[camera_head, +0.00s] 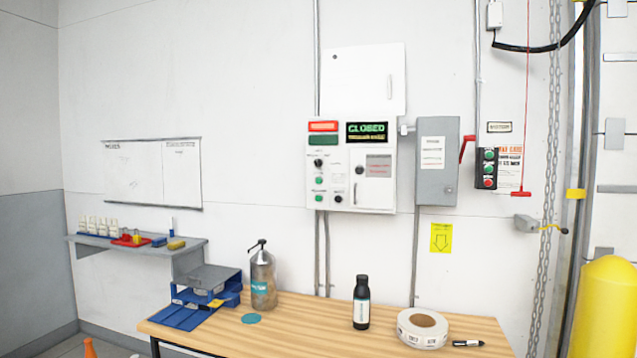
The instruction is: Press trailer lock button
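A white control panel (351,164) is mounted on the wall above the wooden table. It has a lit red sign (323,126) and a display reading CLOSED (367,131) at its top. Below are a black knob (318,163), green buttons (319,181) and (319,198), and another black knob (359,170). A small button or lock sits at the lower right of this group (338,199). The labels are too small to read, so I cannot tell which one is the trailer lock button. My gripper is not in view.
A grey switch box (437,160) with a red lever and a push-button station (488,168) are to the right. A yellow bollard (605,310) stands right.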

